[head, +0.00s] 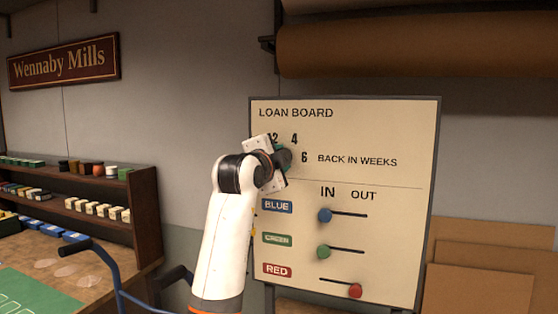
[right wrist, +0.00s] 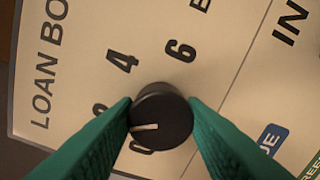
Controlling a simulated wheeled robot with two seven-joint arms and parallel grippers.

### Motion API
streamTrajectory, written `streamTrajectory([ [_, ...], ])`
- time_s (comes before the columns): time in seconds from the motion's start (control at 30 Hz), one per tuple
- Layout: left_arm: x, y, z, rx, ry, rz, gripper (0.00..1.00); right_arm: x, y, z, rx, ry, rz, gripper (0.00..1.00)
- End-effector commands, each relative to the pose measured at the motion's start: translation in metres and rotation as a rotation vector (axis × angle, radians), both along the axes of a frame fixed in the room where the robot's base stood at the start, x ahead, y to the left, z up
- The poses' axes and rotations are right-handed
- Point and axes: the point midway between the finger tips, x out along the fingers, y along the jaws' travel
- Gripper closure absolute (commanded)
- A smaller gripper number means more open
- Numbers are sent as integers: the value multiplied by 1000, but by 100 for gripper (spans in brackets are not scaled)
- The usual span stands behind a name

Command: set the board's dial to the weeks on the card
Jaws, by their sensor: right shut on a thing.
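The loan board (head: 400,125) hangs on the wall, with numbers for "back in weeks" around a dark round dial (head: 284,158). My right gripper (head: 275,163) is at the dial and covers part of it and some numbers. In the right wrist view its green fingers (right wrist: 160,118) are shut on the sides of the dial (right wrist: 165,105). The dial's white pointer line (right wrist: 145,127) points left in that view, toward the lower left numbers, partly hidden by the finger. The 4 (right wrist: 122,61) and 6 (right wrist: 180,50) are clear of it. I see no card with weeks. My left gripper is not in view.
Below the dial are blue (head: 325,215), green (head: 323,252) and red (head: 355,290) slider knobs; blue and green sit left, red right. A shelf (head: 140,190) with small boxes stands left. A brown roll (head: 420,45) is above the board; brown panels (head: 480,290) lean at lower right.

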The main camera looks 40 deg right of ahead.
Motion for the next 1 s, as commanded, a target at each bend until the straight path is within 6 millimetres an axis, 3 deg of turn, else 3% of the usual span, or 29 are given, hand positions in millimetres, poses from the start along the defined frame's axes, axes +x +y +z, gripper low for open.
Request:
streamTrajectory([
  [0.17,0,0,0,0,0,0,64,-1,0,0,1,0,-1,85],
  [0.2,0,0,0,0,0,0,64,-1,0,0,0,1,-1,56],
  [0.3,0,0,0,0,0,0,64,0,0,0,0,1,-1,41],
  [0.67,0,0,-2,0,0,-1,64,-2,5,-1,0,1,1,41],
  [1.0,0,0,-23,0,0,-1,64,-31,62,-2,1,-2,4,41],
])
